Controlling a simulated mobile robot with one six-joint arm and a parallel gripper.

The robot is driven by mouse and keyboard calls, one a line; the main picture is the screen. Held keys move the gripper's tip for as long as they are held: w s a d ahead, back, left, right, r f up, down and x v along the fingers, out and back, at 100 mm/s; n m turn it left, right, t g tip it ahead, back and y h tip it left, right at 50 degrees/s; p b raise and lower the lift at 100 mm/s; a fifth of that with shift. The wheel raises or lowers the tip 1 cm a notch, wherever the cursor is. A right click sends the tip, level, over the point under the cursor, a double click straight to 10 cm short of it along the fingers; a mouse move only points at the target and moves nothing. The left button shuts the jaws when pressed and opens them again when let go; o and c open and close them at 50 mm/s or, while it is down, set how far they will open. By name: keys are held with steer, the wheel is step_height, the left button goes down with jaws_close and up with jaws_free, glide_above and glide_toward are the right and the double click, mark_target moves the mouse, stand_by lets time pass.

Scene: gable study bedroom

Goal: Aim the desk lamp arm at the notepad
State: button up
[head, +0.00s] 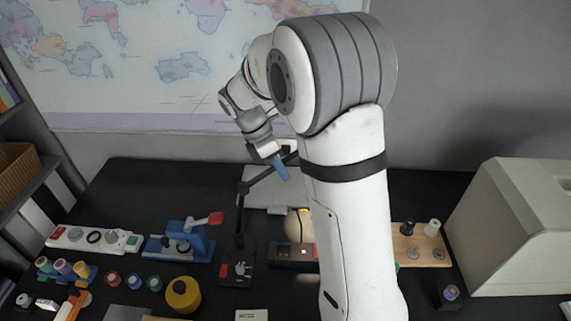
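The desk lamp's black base (237,272) stands on the dark desk near the middle. Its dark jointed arm (262,181) rises from the base and slopes up to the right, towards my gripper. A pale rounded part with a yellow glow (298,222) shows beside my arm; it may be the lamp head, partly hidden. My gripper (280,167) is over the back of the desk, close to the upper lamp arm. A blue fingertip shows, but I cannot tell whether it touches the lamp or is open. A pale pad-like item (252,315), possibly the notepad, is cut off at the bottom edge.
A white power strip (93,239) and a blue device with a red handle (180,243) stand left. A yellow round item (183,294) is in front. A wooden board with knobs (418,245) and a large beige box (515,230) are right. My arm hides the middle right.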

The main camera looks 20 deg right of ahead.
jaws_close()
stand_by(0.3)
